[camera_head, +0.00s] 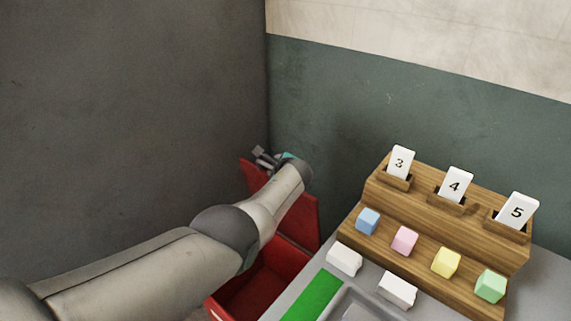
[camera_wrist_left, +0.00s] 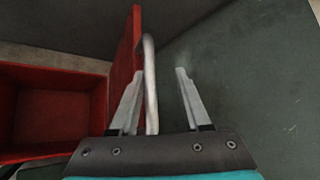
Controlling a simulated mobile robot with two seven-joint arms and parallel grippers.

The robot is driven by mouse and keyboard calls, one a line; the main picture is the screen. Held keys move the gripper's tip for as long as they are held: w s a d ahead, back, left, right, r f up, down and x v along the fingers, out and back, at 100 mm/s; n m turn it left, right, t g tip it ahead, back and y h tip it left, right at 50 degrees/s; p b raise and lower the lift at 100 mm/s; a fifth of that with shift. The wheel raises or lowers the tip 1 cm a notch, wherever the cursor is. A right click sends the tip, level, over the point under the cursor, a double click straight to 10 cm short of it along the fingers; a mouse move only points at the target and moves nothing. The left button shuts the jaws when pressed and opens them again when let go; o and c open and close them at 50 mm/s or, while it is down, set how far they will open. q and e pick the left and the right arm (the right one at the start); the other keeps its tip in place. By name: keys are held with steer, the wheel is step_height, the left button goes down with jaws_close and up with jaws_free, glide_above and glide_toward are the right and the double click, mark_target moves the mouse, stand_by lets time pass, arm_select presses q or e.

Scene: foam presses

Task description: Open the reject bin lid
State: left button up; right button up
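The red reject bin (camera_head: 262,282) stands on the floor left of the grey table, and its inside shows. Its red lid (camera_head: 298,212) stands raised, close to upright, at the bin's back. In the left wrist view the bin (camera_wrist_left: 52,115) is at left, and the lid (camera_wrist_left: 127,60) is seen nearly edge-on with a pale bar handle (camera_wrist_left: 151,85). My left gripper (camera_head: 262,158) is at the lid's top; in the wrist view its fingers (camera_wrist_left: 160,78) are apart, with the handle between them, nearer the left finger. My right gripper is in neither view.
A wooden stepped rack (camera_head: 440,225) with number cards 3, 4 and 5 and several coloured foam blocks stands on the grey table (camera_head: 545,265). Two white blocks (camera_head: 344,259), a green mat (camera_head: 308,297) and a grey tray (camera_head: 345,305) lie in front. Walls close in behind and left of the bin.

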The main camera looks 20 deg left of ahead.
arm_select(q)
steer(key=p+v, duration=0.9)
steer(key=v, duration=0.5)
steer(key=shift+f, duration=0.1)
stand_by(0.4)
